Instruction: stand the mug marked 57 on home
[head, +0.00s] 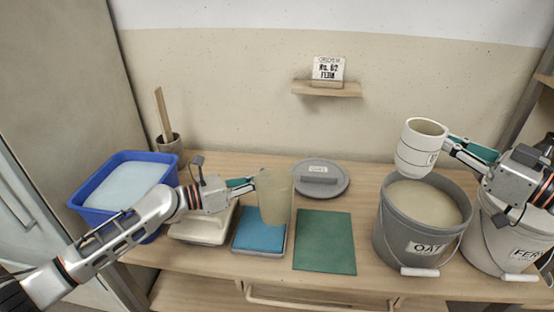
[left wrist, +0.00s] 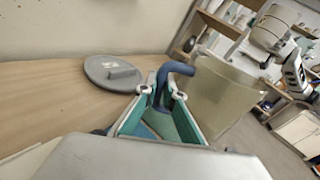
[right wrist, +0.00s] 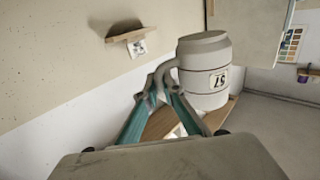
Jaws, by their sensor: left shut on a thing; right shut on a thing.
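The mug marked 57 (head: 416,158) is cream with thin dark lines. My right gripper (head: 449,146) is shut on its handle and holds it above the OAT bucket, mouth up and slightly tilted. The right wrist view shows its label 57 upside down on the mug (right wrist: 203,72). My left gripper (head: 251,184) is shut on the blue handle (left wrist: 165,82) of a translucent beige jug (head: 275,196), which is over the blue pad (head: 258,236). A bare dark green mat (head: 325,242) lies right of that pad. I see no marking that reads home.
The OAT bucket (head: 384,232) is open and full of pale glaze; the FERN bucket (head: 485,240) stands right of it. A grey lid (head: 341,189) lies behind the mat. A blue tub (head: 93,186) is at left. An order card (head: 328,68) stands on the wall shelf.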

